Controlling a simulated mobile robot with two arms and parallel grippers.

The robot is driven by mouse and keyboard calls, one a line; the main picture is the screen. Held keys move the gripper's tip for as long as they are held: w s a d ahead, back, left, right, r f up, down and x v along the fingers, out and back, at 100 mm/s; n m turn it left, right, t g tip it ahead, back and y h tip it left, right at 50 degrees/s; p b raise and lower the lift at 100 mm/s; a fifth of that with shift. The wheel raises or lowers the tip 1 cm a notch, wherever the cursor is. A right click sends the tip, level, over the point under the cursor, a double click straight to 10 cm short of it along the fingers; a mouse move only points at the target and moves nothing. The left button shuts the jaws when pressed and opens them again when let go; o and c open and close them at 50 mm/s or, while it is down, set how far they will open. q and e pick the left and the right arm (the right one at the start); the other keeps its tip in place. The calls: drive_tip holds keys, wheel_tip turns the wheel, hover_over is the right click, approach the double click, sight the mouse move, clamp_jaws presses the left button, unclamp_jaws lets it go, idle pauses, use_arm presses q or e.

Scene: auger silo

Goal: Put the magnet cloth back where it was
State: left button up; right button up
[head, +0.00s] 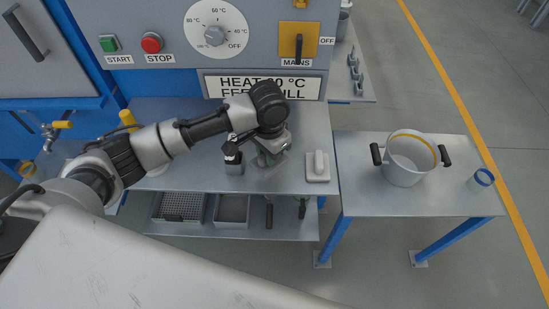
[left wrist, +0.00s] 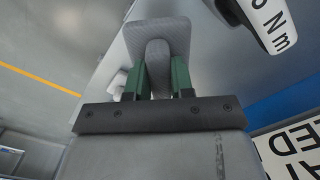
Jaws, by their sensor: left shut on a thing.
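My left gripper (head: 268,158) is over the bench top, right of its middle. In the left wrist view its green fingers (left wrist: 160,78) are shut on the upright grip of a grey, fabric-textured pad (left wrist: 172,28), which I take to be the magnet cloth. In the head view the wrist hides most of the pad; a grey edge (head: 274,168) shows below the fingers. I cannot tell whether it touches the bench. My right gripper is not in view.
A white block with a handle (head: 317,168) stands to the right on the bench (head: 210,178). A small dark-topped canister (head: 234,164) is close on the left. Trays (head: 180,207) sit on the lower shelf.

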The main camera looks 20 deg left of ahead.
use_arm(q)
drive_tip(key=w, duration=0.1)
drive_tip(key=w+f, duration=0.2)
drive_tip(key=shift+d, duration=0.25)
drive_tip(key=shift+w+f, duration=0.1)
drive_tip(key=shift+f, duration=1.9)
drive_tip(key=o, duration=0.9)
drive_tip(key=shift+f, duration=0.1)
wheel_tip(320, 180, up, 12)
drive_tip(key=shift+r, duration=0.15)
